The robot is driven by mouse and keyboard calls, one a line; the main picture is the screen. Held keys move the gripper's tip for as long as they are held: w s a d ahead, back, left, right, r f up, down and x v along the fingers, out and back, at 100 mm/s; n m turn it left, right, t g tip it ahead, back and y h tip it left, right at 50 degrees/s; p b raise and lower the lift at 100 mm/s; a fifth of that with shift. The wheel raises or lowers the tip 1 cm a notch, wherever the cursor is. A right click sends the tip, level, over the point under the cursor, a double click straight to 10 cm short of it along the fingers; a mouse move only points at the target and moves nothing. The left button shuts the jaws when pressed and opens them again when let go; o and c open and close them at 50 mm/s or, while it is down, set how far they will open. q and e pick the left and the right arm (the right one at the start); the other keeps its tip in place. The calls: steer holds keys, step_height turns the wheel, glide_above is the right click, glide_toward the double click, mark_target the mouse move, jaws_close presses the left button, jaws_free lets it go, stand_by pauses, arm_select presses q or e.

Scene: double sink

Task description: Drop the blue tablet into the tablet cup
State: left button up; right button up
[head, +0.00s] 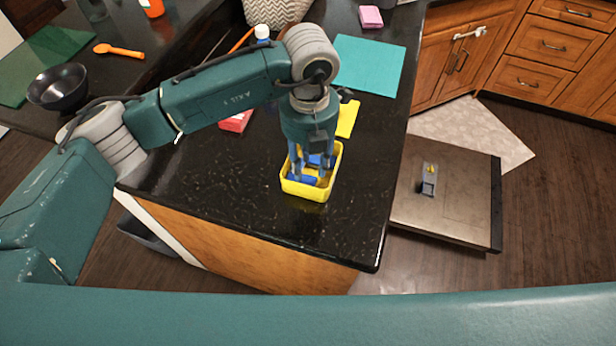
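My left gripper (311,174) points down into a yellow tub (317,195) on the black counter. Its two fingers are apart, with their tips inside the tub. Several blue tablets (307,180) lie in the tub around and below the fingertips. The fingers partly hide them, and I see none clearly gripped. A small grey fixture, apparently the tablet cup (428,188), sits on a lowered flat door (455,215) right of the counter. It has a dark recess and a yellow piece at its upper end. My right gripper is not in view.
A yellow cloth or sponge (348,118) lies just behind the tub, and a red box (236,122) lies to its left. A teal mat (370,64) is farther back. The counter's right edge drops to the lower door. The counter front is clear.

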mark_target(308, 179)
arm_select(q)
steer(key=f, duration=0.1)
steer(key=f+p, duration=0.2)
steer(key=shift+s+a+f, duration=0.1)
steer(key=shift+s+f, duration=0.15)
steer(key=shift+f, duration=0.6)
steer(key=c, duration=0.6)
steer(key=shift+w+r, duration=0.1)
